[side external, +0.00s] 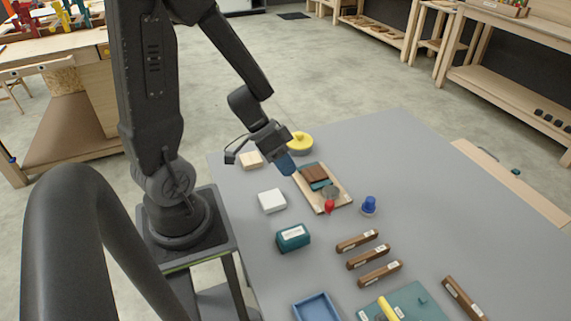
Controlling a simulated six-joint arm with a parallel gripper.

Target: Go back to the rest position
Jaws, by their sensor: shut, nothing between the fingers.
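My gripper (287,163) is above the grey table (405,145), just left of a light wooden board (341,192). Its blue fingertips point down and are shut with nothing between them. On the board lie a brown block (314,173), a teal piece, a grey round piece (330,191) and a red piece (329,207). A yellow round object (300,141) stands behind the gripper and is partly hidden by it.
A white block (272,200), a teal box (293,237), a blue knob (369,205), several brown bars (368,256) and a blue tray (316,308) are on the table. A teal mat (410,303) lies at the front. The table's far right is clear.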

